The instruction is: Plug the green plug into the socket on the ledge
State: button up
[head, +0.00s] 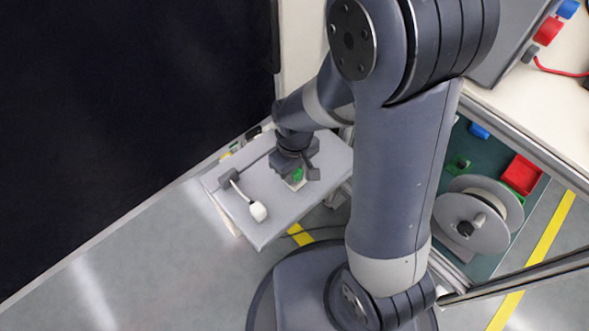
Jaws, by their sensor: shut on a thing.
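My gripper (298,175) is over the grey ledge (236,214), pointing down, and is shut on the green plug (298,173). Only a small part of the green plug shows between the dark fingers. A small pale piece (295,184) shows just under the green plug, at the level of the ledge. It may be the socket, but my gripper covers most of it. I cannot tell whether the plug is in it, touching it or above it.
A white plug (258,212) lies on the ledge, joined by a cable to a dark block (229,178). A dark panel (130,110) stands at left.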

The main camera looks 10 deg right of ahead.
jog(key=shift+f, duration=0.25)
jog(key=o, duration=1.1)
jog(key=shift+c, duration=0.2)
notch_tip(320, 180, up, 11)
jog(key=p, duration=0.3)
jog(key=shift+p, duration=0.3)
notch_tip(320, 180, down, 11)
jog(key=b, duration=0.4)
jog(key=shift+r, duration=0.25)
jog(key=shift+r, duration=0.15)
